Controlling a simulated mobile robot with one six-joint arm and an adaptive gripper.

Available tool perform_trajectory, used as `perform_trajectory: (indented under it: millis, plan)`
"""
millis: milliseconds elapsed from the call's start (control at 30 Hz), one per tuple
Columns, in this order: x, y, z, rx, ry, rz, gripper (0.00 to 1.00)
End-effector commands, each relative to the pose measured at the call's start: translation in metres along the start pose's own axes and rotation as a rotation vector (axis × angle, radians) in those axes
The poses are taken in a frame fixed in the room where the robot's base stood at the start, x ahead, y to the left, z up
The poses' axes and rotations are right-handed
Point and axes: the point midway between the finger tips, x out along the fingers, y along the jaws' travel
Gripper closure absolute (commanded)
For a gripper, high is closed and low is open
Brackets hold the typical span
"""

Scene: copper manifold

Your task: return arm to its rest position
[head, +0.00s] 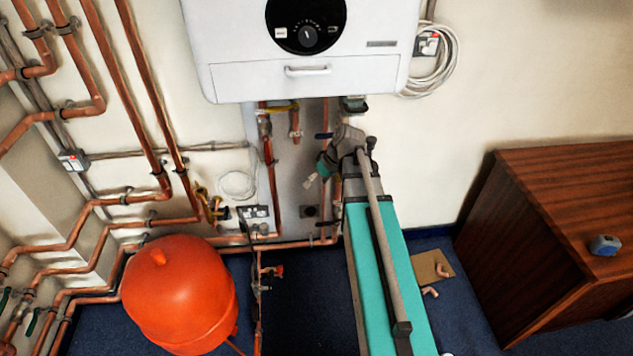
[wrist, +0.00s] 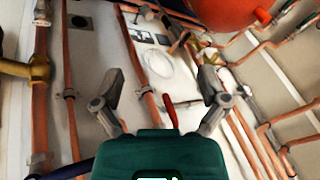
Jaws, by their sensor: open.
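My arm reaches up from the bottom of the head view toward the pipes under the white boiler (head: 300,85). My gripper (head: 309,183) is small in that view, in front of the pale wall panel below the boiler. In the wrist view my gripper (wrist: 161,78) has its two grey fingers spread wide, with nothing held between them. A red lever (wrist: 170,111) shows between the fingers, just beyond the teal gripper body. I cannot tell how far it is from the fingers.
Copper pipes (head: 269,170) run close around my gripper. An orange tank (head: 180,295) stands at lower left. A wooden cabinet (head: 560,220) with a blue-grey device (head: 604,245) stands at right. A cardboard piece (head: 432,266) and copper elbows lie on the blue floor.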

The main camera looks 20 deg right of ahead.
Motion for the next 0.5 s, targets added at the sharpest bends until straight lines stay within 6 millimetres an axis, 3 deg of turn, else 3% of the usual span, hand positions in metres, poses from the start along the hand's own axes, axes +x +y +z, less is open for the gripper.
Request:
perform_trajectory:
  millis: [300, 500]
  plan:
    - [0.0, 0.0, 0.0, -0.001, 0.001, 0.0, 0.07]
    - [-0.002, -0.011, 0.002, 0.008, -0.019, 0.01, 0.07]
